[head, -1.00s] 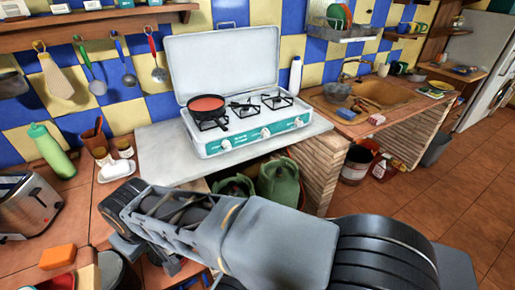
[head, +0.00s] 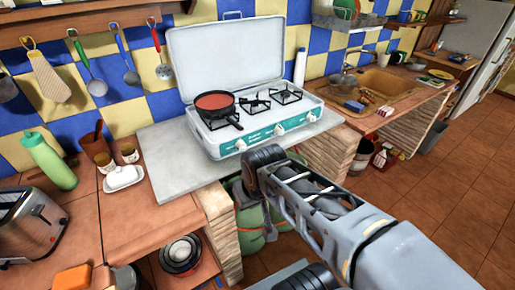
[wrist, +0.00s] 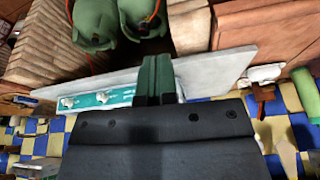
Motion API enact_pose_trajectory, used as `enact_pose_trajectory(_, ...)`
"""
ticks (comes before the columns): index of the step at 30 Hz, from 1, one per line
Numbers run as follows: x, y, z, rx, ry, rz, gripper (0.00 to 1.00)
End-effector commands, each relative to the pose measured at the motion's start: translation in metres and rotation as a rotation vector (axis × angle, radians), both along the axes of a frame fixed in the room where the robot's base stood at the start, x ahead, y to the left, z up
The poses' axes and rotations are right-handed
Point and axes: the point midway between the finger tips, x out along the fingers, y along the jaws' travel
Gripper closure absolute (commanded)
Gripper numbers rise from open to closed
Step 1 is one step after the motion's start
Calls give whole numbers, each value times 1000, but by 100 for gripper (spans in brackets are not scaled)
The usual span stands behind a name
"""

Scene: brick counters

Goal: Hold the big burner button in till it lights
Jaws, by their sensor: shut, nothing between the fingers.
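A white camping stove (head: 262,122) with its lid up stands on a grey slab. Its teal front panel carries three white knobs: left (head: 241,145), middle (head: 280,130) and right (head: 312,116). A black pan of red sauce (head: 214,104) sits on the left burner. No flame is visible. The wrist view is upside down; there, two knobs (wrist: 68,102) (wrist: 102,97) show beside my fingers, and the left knob is hidden behind them. My gripper (wrist: 155,62) is shut and empty, in front of the panel's left part. Contact cannot be told. In the head view my wrist hides the fingers.
Green gas bottles (head: 250,222) stand below the slab (head: 180,165). A butter dish (head: 123,178), cups, a green bottle (head: 47,160) and a toaster (head: 30,228) are on the left counter. A sink (head: 382,86) is at the right.

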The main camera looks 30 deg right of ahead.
Motion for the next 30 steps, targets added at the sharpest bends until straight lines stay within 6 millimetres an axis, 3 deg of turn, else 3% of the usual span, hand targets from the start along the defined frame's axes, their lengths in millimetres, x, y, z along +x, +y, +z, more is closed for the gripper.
enact_pose_trajectory(8, 1, 0, -3, 13, 9, -10, 100)
enact_pose_trajectory(13, 16, -1, -33, 188, 103, -145, 100)
enact_pose_trajectory(17, 48, -6, -62, 467, 182, -329, 100)
enact_pose_trajectory(20, 79, -20, -78, 698, 194, -465, 100)
enact_pose_trajectory(24, 121, -55, -93, 988, 144, -620, 100)
enact_pose_trajectory(30, 153, -100, -100, 1224, 44, -737, 100)
